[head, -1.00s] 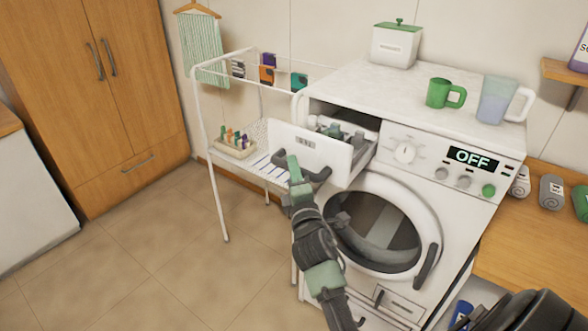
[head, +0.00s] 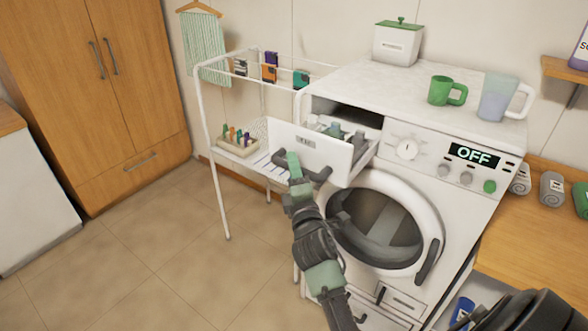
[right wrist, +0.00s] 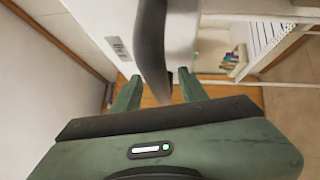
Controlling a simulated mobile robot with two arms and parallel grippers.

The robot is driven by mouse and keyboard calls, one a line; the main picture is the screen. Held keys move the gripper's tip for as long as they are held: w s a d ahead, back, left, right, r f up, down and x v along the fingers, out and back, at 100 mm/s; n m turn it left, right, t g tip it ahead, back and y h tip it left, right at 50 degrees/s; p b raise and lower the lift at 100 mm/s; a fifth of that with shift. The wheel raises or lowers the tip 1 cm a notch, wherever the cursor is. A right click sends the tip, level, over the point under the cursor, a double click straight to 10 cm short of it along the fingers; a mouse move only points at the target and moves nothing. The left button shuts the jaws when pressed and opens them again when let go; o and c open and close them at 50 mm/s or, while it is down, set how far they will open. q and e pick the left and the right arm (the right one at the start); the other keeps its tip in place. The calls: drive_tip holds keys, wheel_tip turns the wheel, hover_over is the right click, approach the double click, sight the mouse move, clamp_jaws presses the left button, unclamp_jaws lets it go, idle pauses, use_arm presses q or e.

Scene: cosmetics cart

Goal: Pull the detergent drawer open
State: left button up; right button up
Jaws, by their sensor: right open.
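The detergent drawer (head: 300,150) stands well out of the upper left of the white washing machine (head: 400,195). Its compartments show behind the white front panel. A dark curved handle (head: 318,167) is on the panel's lower front. My right gripper (head: 296,165) is at this handle in the head view, partly overlapping it. In the right wrist view, my right gripper (right wrist: 160,85) has its green fingers apart, with the dark handle (right wrist: 153,50) between and beyond the tips; I cannot tell whether they touch it. My left gripper is not in view.
A white drying rack (head: 215,150) stands close to the drawer's left, with a tray of pegs (head: 237,146). A green mug (head: 445,92) and a pitcher (head: 500,100) stand on the machine top. The round door (head: 385,225) is below. Floor at the left is clear.

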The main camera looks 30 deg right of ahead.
drive_tip(key=b+v, duration=0.2)
drive_tip(key=v, duration=0.5)
drive_tip(key=shift+s, duration=0.35)
drive_tip(key=shift+a+f, duration=0.1)
drive_tip(key=shift+a, duration=0.05)
